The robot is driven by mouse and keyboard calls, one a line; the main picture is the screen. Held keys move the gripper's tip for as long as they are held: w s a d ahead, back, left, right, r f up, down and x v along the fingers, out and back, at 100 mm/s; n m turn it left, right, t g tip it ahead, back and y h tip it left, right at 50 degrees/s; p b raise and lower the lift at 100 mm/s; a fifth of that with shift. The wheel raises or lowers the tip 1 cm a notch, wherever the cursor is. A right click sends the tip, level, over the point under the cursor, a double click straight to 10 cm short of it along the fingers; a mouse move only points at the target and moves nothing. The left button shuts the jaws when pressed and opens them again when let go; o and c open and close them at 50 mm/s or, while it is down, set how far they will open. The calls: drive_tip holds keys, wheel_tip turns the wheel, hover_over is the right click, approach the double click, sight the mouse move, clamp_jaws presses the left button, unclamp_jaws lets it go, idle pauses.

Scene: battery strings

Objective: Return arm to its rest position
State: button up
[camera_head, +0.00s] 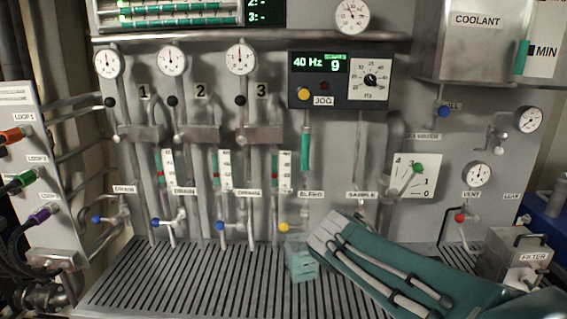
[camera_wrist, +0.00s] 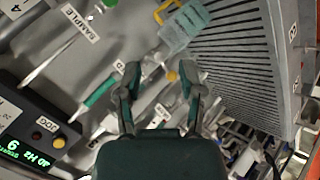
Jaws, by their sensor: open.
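My gripper (camera_wrist: 160,75) shows in the wrist view with its two dark fingers spread apart and nothing between them. The panel lies beyond it, seen tilted. In the head view my teal arm (camera_head: 395,268) reaches in from the lower right, low over the slatted grate (camera_head: 180,285). I cannot make out the gripper's fingers in the head view. A see-through teal container (camera_head: 300,262) stands on the grate just left of the arm's end. It also shows in the wrist view (camera_wrist: 185,28), beyond the fingers and apart from them.
The JOG box (camera_head: 340,80) reads 40 Hz and 9. Gauges, level tubes and blue-handled drain valves line the panel at left. A yellow valve handle (camera_head: 284,227) sits close to the container. The filter box (camera_head: 517,257) stands at right. The grate's left part is clear.

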drive_tip(key=s+d+f+m+g, duration=0.1)
drive_tip(key=s+m, duration=0.2)
drive_tip(key=s, duration=0.4)
drive_tip(key=s+d+f+m+g+y, duration=0.1)
drive_tip(key=s+m, duration=0.3)
drive_tip(key=s, duration=0.4)
drive_tip(key=s+d+f+m+g+y, duration=0.1)
drive_tip(key=s+d+f+m, duration=0.1)
drive_tip(key=s, duration=0.5)
drive_tip(key=shift+s+d+f+m+g, duration=0.2)
drive_tip(key=shift+s+f+m+g, duration=0.15)
drive_tip(key=shift+m, duration=0.35)
